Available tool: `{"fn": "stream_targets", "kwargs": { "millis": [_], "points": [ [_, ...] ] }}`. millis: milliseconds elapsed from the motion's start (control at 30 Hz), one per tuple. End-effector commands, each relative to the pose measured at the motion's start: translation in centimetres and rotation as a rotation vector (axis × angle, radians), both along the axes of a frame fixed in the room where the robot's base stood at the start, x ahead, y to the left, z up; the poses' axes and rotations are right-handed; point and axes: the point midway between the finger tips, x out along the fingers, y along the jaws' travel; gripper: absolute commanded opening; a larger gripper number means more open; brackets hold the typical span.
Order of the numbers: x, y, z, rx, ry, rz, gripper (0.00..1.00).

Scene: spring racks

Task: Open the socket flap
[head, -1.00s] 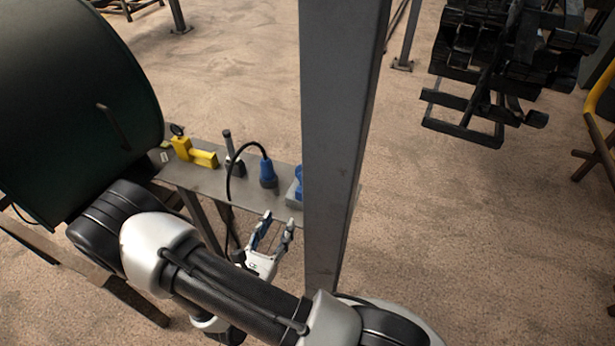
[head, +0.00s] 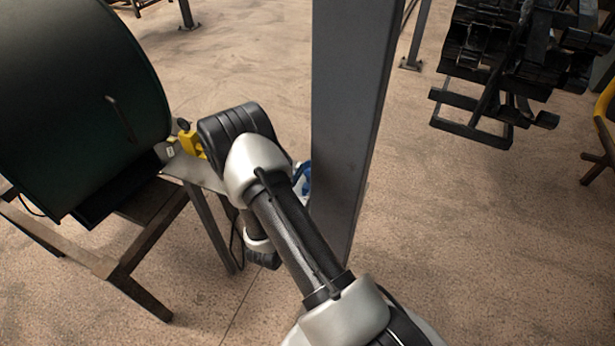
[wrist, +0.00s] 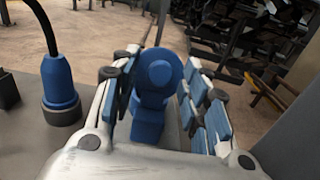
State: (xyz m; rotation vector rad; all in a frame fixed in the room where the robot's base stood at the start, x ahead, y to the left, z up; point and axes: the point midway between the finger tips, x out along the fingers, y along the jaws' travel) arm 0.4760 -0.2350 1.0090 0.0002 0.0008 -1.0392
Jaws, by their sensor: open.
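The blue socket (wrist: 152,105) stands on the grey shelf, in the middle of the wrist view, with its round blue flap (wrist: 159,72) on its upper part. I cannot tell whether the flap is raised or shut. My gripper (wrist: 165,88) is open, its blue-padded fingers on the left and right of the socket. Whether either finger touches it is unclear. In the head view a small blue part of the socket (head: 304,180) shows beside the post; my own arm hides most of the gripper.
A blue plug (wrist: 60,88) with a black cable stands on the shelf (wrist: 35,145), left of my gripper. A grey post (head: 350,120) rises close to the right of my arm. A yellow tool (head: 190,142) and a large dark drum (head: 75,100) are to the left.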

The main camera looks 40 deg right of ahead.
Motion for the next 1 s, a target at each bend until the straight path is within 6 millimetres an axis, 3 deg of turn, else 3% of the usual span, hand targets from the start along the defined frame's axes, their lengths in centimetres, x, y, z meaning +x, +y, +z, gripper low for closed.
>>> {"fn": "stream_targets", "kwargs": {
  "millis": [333,900,1000],
  "points": [
    [0.21,-0.30,0.04,-0.001,-0.001,0.001,0.41],
    [0.18,-0.29,0.03,-0.001,-0.001,0.000,0.03],
    [0.18,-0.29,0.03,0.000,0.000,0.000,0.00]
  ]
}}
